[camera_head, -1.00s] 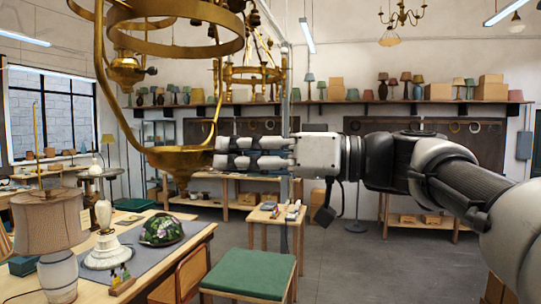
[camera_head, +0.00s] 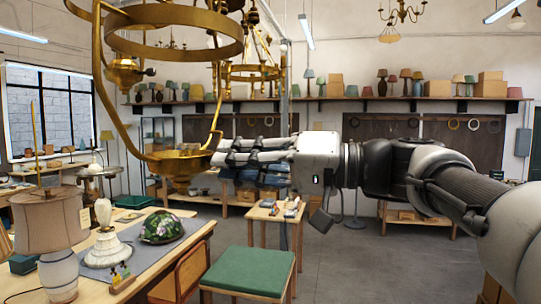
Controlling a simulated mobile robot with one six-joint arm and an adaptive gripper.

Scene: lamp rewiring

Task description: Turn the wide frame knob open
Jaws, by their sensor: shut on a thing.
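The wide brass frame (camera_head: 178,17) hangs at the upper left, with rings, curved arms and a brass bowl (camera_head: 180,160) at its bottom. My gripper (camera_head: 216,157) reaches in from the right, and its fingertips are at the right edge of the bowl. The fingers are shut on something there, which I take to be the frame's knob. The fingertips hide the knob, so I cannot see its shape or how far it is turned. A smaller brass fitting (camera_head: 124,73) with a dark-ended stub sits higher on the frame's left arm.
A workbench (camera_head: 165,262) at lower left holds a shaded lamp (camera_head: 52,225), a white lamp base (camera_head: 106,248) and a green glass shade (camera_head: 161,227). A green-topped stool (camera_head: 250,272) stands below my gripper. Another brass chandelier (camera_head: 252,72) hangs behind. The floor at right is open.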

